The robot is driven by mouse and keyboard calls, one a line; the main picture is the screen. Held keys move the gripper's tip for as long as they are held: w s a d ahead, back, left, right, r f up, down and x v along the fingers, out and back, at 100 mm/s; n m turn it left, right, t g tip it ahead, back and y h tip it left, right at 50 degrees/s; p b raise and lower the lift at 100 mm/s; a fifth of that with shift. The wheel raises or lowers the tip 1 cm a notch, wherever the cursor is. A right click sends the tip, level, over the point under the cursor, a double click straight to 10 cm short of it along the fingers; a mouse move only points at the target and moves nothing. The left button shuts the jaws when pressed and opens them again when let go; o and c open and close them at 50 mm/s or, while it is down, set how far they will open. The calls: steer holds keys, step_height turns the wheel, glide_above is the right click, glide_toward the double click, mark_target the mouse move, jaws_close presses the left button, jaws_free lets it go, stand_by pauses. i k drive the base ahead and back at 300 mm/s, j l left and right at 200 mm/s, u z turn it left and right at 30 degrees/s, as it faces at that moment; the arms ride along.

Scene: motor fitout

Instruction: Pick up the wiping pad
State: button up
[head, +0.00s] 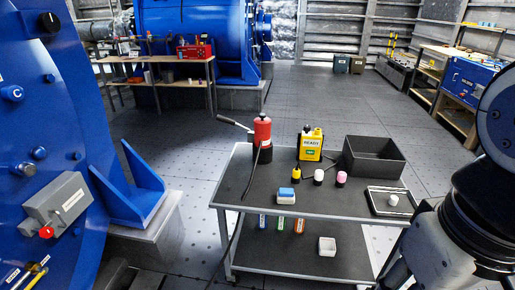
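A small block with a blue top and a pale lower part (285,196), which looks like the wiping pad, lies on the top shelf of the cart (330,207), near its front left edge. It is apart from the bottles behind it. My arm comes in at the right edge, to the right of the cart. The fingers of my gripper cannot be made out in the head view, and nothing of mine touches the pad.
The cart top also holds a red bottle (262,130), a yellow container (311,145), a dark open bin (374,157), small bottles (318,177) and a framed tray (378,208). The lower shelf has several coloured items and a white box (327,246). Blue machinery (75,110) stands left.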

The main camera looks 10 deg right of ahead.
mark_target(285, 195)
steer(key=u, duration=1.65)
steer(key=z, duration=1.65)
steer(key=i+l, duration=0.2)
steer(key=l, duration=0.15)
steer(key=i+l+u, duration=0.1)
steer(key=i+l, duration=0.35)
steer(key=l, duration=0.3)
steer(key=i+l, duration=0.2)
steer(key=l, duration=0.15)
steer(key=u, duration=0.05)
